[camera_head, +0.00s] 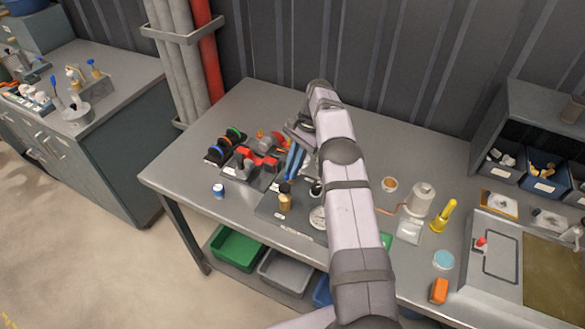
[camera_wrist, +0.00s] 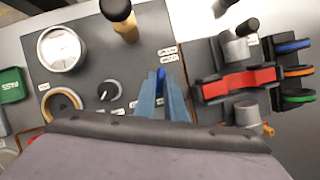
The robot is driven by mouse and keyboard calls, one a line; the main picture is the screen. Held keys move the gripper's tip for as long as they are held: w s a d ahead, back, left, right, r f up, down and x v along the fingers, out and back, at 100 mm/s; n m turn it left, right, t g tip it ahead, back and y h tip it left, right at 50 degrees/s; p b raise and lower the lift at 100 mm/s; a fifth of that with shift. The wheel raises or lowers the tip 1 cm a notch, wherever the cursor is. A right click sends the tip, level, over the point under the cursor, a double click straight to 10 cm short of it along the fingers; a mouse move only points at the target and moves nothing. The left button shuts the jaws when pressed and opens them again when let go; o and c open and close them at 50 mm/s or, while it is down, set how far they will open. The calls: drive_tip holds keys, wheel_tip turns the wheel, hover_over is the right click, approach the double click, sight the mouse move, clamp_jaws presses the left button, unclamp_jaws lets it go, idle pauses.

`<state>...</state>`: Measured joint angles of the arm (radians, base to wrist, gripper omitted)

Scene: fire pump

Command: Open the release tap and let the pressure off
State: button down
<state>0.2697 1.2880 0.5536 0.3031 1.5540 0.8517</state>
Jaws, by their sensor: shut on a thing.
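My gripper (camera_wrist: 162,88) points down at the dark pump panel (camera_wrist: 85,12), and its pale blue fingers are close together. They are shut on a small darker blue piece (camera_wrist: 161,74), which looks like the handle of the release tap. The fingers hide most of it, so its angle does not show. In the head view my gripper (camera_head: 293,162) is partly behind my arm. A round white gauge (camera_wrist: 62,50) is on the panel at the upper left in the wrist view; its reading is too small to tell. A black knob with a white pointer (camera_wrist: 108,90) sits between gauge and gripper.
A red and grey pump part (camera_wrist: 240,84) stands close right of my fingers, with blue, orange and green rings (camera_wrist: 298,72) beyond. A brass post with a black top (camera_wrist: 120,18) stands upright nearby. A yellow object (camera_head: 445,215) and an orange block (camera_head: 439,291) are farther right.

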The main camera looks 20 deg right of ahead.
drive_tip(key=c, duration=1.8)
unclamp_jaws()
drive_tip(key=shift+r+b, duration=0.35)
drive_tip(key=shift+r, duration=0.25)
wheel_tip(320, 180, up, 9)
drive_tip(key=shift+f+p, duration=0.1)
drive_tip(key=shift+p, duration=0.55)
